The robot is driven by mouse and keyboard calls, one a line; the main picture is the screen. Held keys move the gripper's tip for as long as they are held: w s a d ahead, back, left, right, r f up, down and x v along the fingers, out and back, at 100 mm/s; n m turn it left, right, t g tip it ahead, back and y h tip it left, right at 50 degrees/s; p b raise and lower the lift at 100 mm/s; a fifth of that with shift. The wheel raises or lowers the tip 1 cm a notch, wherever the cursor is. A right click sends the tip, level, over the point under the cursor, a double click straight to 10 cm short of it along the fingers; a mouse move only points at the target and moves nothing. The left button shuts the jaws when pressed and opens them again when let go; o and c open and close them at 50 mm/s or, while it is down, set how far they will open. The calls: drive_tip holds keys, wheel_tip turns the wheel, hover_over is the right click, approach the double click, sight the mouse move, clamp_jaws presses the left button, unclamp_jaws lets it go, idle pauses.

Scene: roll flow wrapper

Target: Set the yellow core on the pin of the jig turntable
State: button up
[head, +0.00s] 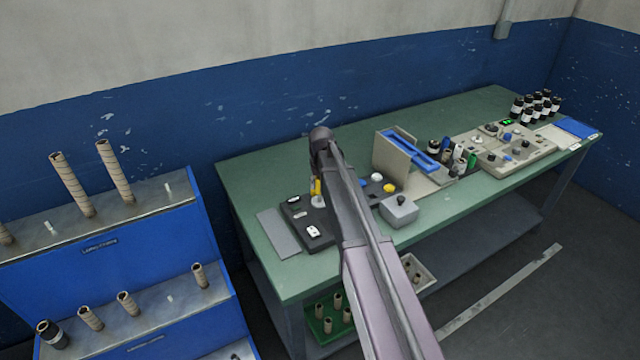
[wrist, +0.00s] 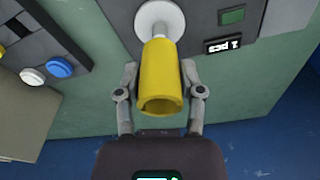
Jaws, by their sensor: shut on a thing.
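The yellow core (wrist: 160,80) is a short hollow tube, held between the two fingers of my gripper (wrist: 159,72) in the wrist view. Its near open end faces the camera. Its far end lines up with the pale pin of the white round turntable (wrist: 152,14); whether the pin is inside the core cannot be told. In the head view the yellow core (head: 315,187) shows as a small strip beside my arm, just above the white turntable (head: 318,201). My arm hides the gripper's fingers there.
A blue rack with brown cores (head: 100,250) stands left.

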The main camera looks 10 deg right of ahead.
sight(320, 195)
drive_tip(key=shift+f+b, duration=2.2)
idle(2.2)
drive_tip(key=o, duration=0.9)
drive_tip(key=shift+o, duration=0.8)
drive_tip(key=shift+r, duration=0.1)
drive_tip(key=shift+r+p, duration=3.95)
drive_tip(key=shift+p, duration=0.1)
